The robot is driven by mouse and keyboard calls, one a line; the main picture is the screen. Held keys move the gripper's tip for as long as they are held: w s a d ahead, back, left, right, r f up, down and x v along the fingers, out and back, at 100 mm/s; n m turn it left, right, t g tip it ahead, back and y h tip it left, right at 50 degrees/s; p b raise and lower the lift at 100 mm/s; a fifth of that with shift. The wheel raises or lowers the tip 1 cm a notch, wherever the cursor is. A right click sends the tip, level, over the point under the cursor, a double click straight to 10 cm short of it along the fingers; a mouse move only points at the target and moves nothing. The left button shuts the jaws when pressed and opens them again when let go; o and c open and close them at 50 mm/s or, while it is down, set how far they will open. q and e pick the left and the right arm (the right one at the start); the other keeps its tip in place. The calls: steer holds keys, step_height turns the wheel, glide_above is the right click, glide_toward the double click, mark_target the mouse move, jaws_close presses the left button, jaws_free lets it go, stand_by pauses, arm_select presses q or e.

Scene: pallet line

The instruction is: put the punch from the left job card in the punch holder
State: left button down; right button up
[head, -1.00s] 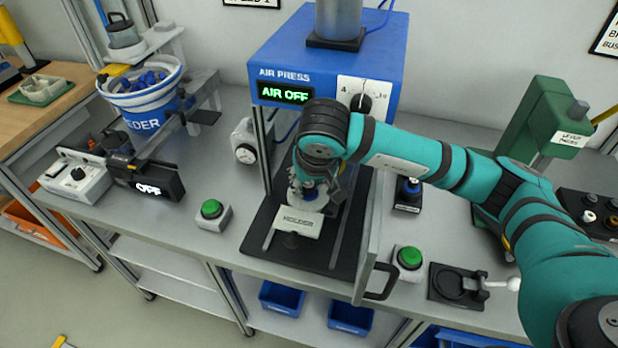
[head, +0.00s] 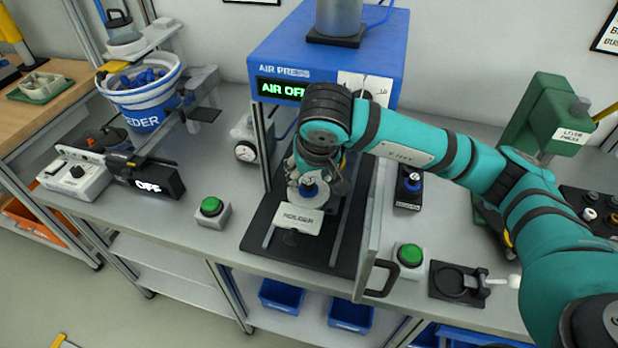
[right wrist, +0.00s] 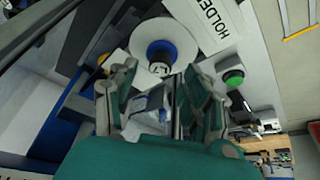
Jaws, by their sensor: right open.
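The punch holder, a block labelled HOLDER (head: 298,218) with a pale round seat, stands on the black base of the air press (head: 330,60). A blue-ringed punch (head: 309,188) with a pale marked top stands in the round seat; in the right wrist view the punch (right wrist: 161,56) is ringed by the white disc (right wrist: 140,38). My right gripper (head: 322,176) is just behind and above it. In the right wrist view its fingers (right wrist: 160,100) are spread, and the punch is beyond their tips. I cannot make out the job card. My left gripper is out of view.
Another blue-topped piece (head: 411,183) stands on a black stand right of the press. Green buttons (head: 211,207) flank the press, and an open door with a handle (head: 378,280) is at its right. The display reads AIR OFF (head: 280,89). A feeder bucket (head: 143,100) stands left.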

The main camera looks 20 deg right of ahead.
steer(key=b+v, duration=0.1)
steer(key=v, duration=0.9)
steer(key=shift+f, duration=0.1)
steer(key=shift+c, duration=0.2)
stand_by(0.6)
